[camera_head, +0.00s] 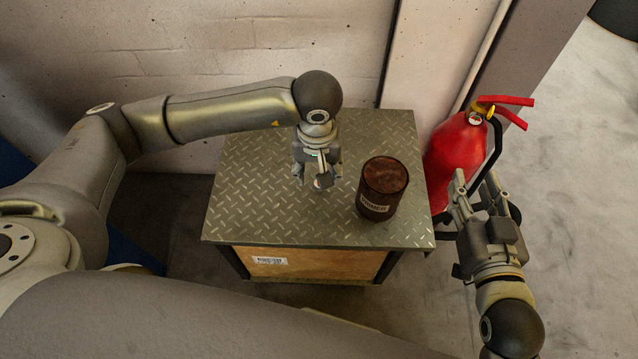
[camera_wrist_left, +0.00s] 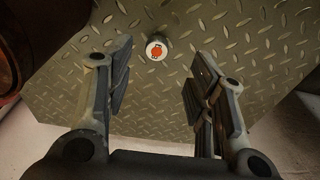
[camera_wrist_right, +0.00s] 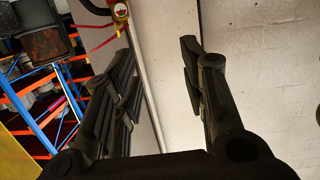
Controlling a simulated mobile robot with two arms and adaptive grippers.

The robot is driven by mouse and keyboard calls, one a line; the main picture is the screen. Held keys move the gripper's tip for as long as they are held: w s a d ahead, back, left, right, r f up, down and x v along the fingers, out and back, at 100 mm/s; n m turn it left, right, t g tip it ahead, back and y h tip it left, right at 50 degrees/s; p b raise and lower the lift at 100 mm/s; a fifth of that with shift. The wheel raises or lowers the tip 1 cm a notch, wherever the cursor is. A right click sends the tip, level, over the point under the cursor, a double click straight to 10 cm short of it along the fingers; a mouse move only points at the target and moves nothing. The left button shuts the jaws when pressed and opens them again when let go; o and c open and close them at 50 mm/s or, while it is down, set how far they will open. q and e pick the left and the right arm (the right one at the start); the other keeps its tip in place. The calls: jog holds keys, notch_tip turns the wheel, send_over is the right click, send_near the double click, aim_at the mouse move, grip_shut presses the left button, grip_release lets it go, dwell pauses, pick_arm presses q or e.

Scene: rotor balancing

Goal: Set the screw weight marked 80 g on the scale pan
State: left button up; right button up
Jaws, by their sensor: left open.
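A small round weight with a pale top and a red-orange mark (camera_wrist_left: 156,48) sits on the diamond-plate table top, seen in the left wrist view. The marking is too small to read. My left gripper (camera_head: 317,182) points down over the table. Its two fingers (camera_wrist_left: 158,75) are apart, and the weight shows beyond the gap between them, with nothing held. In the head view the weight is mostly hidden by the gripper. My right gripper (camera_head: 474,182) is open and empty, off the right side of the table; its fingers (camera_wrist_right: 157,45) stand apart. No scale pan is in view.
A dark brown labelled can (camera_head: 384,187) stands on the metal table top (camera_head: 260,215), right of my left gripper. A red fire extinguisher (camera_head: 456,160) stands beyond the table's right edge, close to my right gripper. The table's left part is clear. A wall (camera_head: 200,80) rises behind.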

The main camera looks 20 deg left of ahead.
pick_arm(q)
jog(key=f, duration=0.1)
jog(key=f+b, duration=0.1)
jog(key=f, duration=0.2)
jog(key=shift+w+d+f, duration=0.1)
jog(key=shift+w+f, duration=0.2)
jog(key=shift+f, duration=0.05)
jog(key=shift+f+b, duration=0.3)
pick_arm(e)
notch_tip(320, 180, up, 7)
jog(key=a+t+y, duration=0.1)
jog(key=t, duration=0.3)
jog(key=shift+w, duration=0.15)
pick_arm(q)
jog(key=shift+c, duration=0.3)
pick_arm(e)
jog(key=shift+r, duration=0.1)
pick_arm(q)
grip_shut()
jog(key=shift+r, duration=0.1)
